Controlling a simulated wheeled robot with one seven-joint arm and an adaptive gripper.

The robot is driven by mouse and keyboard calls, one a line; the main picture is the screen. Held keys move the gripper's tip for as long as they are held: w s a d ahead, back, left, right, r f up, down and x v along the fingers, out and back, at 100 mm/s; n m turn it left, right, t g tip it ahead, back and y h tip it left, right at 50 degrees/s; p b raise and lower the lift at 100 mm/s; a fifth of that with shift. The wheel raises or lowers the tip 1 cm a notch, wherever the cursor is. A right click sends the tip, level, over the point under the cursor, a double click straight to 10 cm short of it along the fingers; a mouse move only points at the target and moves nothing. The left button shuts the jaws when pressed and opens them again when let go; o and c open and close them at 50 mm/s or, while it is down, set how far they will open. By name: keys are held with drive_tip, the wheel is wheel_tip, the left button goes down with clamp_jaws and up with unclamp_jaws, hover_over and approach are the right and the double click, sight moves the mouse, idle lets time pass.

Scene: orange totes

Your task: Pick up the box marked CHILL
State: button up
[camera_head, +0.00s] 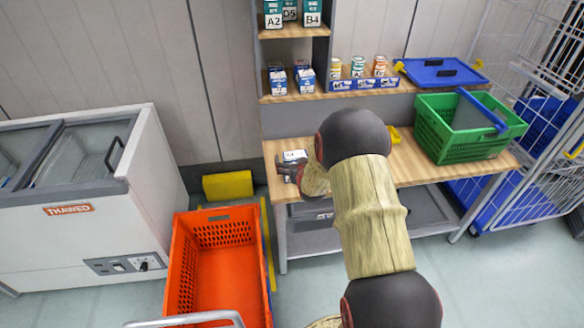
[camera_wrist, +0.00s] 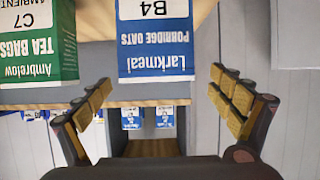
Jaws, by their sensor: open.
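No readable CHILL mark shows. In the wrist view, which looks upside down, a blue and white box (camera_wrist: 156,50) reads Larkmeal Porridge Oats, B4; its label is cut off by the frame edge. Beside it a green and white box (camera_wrist: 38,45) reads Ambrelow Tea Bags, C7, AMBIENT. My gripper (camera_wrist: 159,86) is open and empty, with the blue and white box ahead of its fingers. In the head view my gripper (camera_head: 287,168) is at the left end of the worktop, close to a small white-topped box (camera_head: 294,156); my arm hides part of the worktop.
Shelves above the worktop (camera_head: 410,170) hold cartons (camera_head: 305,78) and cans (camera_head: 358,66). A green basket (camera_head: 440,140) stands on the right of the worktop. An orange tote (camera_head: 183,265) is on the floor, with a freezer (camera_head: 150,190) to its left and a wire cage (camera_head: 545,95) far right.

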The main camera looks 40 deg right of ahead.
sight(294, 152)
drive_tip(key=b+x, duration=0.1)
drive_tip(key=x, duration=0.1)
drive_tip(key=b+x, duration=0.1)
drive_tip(key=x, duration=0.4)
drive_tip(key=shift+w+d+r+b, duration=0.1)
drive_tip(key=shift+w+d+b, duration=0.15)
drive_tip(key=shift+d+b, duration=0.15)
drive_tip(key=c, duration=0.3)
drive_tip(key=c, duration=1.2)
drive_tip(key=shift+r, duration=0.25)
drive_tip(key=shift+c, duration=0.3)
